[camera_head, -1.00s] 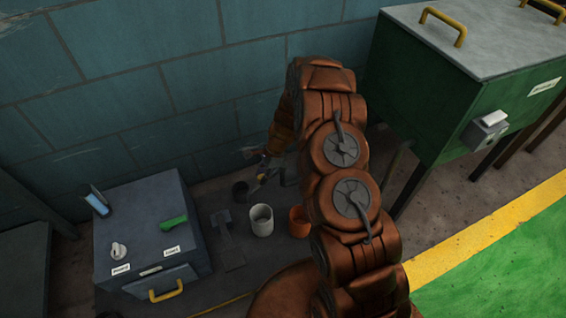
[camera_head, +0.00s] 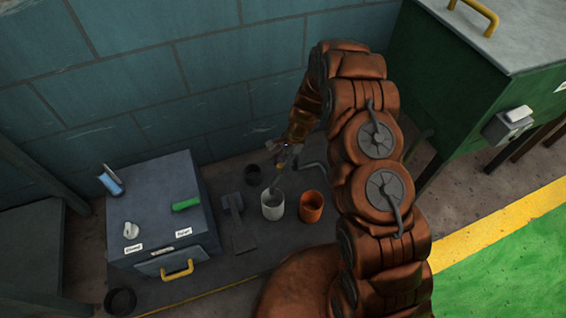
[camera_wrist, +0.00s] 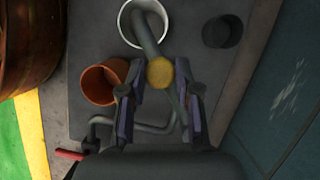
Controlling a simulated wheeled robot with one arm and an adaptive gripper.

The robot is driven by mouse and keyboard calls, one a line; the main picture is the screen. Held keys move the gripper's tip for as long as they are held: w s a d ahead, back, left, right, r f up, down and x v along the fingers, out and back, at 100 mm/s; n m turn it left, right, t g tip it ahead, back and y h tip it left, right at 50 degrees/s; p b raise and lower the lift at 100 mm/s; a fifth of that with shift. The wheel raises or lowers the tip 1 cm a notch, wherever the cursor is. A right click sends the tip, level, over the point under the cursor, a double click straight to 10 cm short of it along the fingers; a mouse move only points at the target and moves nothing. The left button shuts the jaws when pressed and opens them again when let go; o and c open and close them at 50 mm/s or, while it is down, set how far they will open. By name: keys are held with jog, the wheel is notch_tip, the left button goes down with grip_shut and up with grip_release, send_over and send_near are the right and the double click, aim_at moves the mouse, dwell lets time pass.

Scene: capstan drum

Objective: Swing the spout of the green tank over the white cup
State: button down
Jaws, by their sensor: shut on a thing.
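The white cup (camera_head: 272,210) stands on the dark floor plate, between a black cup and an orange cup. The green tank (camera_head: 438,85) stands at the right on legs. Its grey spout (camera_wrist: 147,36) reaches out to the white cup. In the wrist view the spout's end lies within the rim of the white cup (camera_wrist: 125,24); the head view agrees. A yellow knob (camera_wrist: 160,73) sits on the spout. My gripper (camera_wrist: 160,90) is shut on the spout by this knob; it also shows in the head view (camera_head: 284,160). My arm hides where the spout meets the tank.
The orange cup (camera_head: 311,208) is just right of the white cup, the black cup (camera_head: 253,175) behind it. A grey box (camera_head: 157,215) with a green handle stands left. A blue wall (camera_head: 150,70) closes the back. A red-tipped part (camera_wrist: 68,154) is below the orange cup.

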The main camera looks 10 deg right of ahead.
jog(key=c, duration=0.8)
grip_release()
jog(key=shift+c, duration=0.2)
jog(key=v, duration=1.2)
